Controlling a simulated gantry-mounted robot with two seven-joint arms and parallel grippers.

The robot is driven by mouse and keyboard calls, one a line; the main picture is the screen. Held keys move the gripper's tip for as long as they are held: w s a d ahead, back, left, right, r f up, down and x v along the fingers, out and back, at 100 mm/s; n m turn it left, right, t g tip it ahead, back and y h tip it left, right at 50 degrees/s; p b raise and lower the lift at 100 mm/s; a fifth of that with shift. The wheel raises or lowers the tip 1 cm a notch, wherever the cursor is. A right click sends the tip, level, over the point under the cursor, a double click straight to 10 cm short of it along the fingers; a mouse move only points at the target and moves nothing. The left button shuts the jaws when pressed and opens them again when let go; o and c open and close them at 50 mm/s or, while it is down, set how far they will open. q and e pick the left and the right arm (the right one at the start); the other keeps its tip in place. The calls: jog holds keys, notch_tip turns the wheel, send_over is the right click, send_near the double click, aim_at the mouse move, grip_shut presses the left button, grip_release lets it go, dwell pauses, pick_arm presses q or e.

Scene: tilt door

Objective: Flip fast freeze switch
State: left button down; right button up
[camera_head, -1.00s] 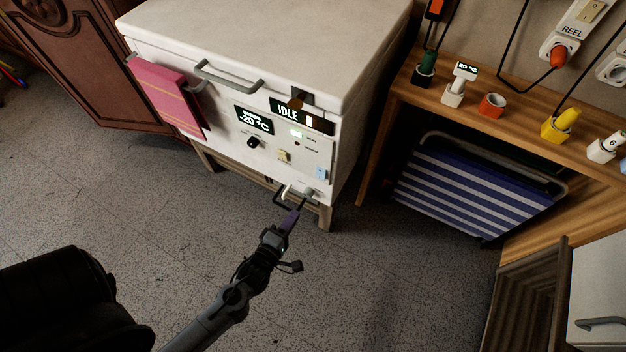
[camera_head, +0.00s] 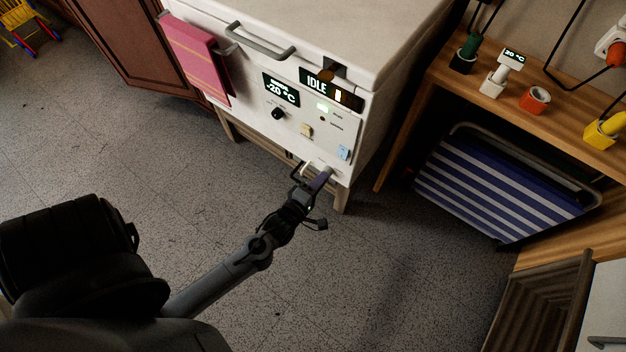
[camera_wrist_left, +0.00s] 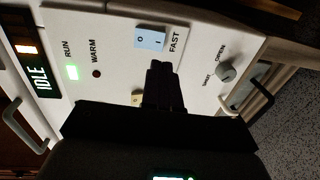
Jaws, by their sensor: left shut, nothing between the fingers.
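The white chest freezer (camera_head: 230,90) has a control panel on its front. The fast freeze switch is a light blue rocker (camera_head: 344,153) low at the panel's right. In the left wrist view the rocker (camera_wrist_left: 151,38) bears "O" and "I", beside the word FAST. My left gripper (camera_head: 324,176) is shut and empty, just below the switch in the head view. In the wrist view its dark fingertips (camera_wrist_left: 160,66) point at the panel close to the rocker's edge; I cannot tell whether they touch. My right gripper is not in view.
An IDLE display (camera_head: 318,82) and a lit green RUN lamp (camera_wrist_left: 71,72) show. A wooden shelf (camera_head: 480,95) stands at right.

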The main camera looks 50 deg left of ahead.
aim_at(341, 157)
pick_arm(q)
jog(key=b+x, duration=0.3)
jog(key=x, duration=0.4)
jog(key=shift+s+f, duration=0.1)
jog(key=shift+w+a, duration=0.2)
jog(key=shift+w, duration=0.4)
jog(key=shift+f, duration=0.1)
jog(key=shift+w+f+b, duration=0.15)
jog(key=shift+b, duration=0.4)
jog(key=shift+r, duration=0.2)
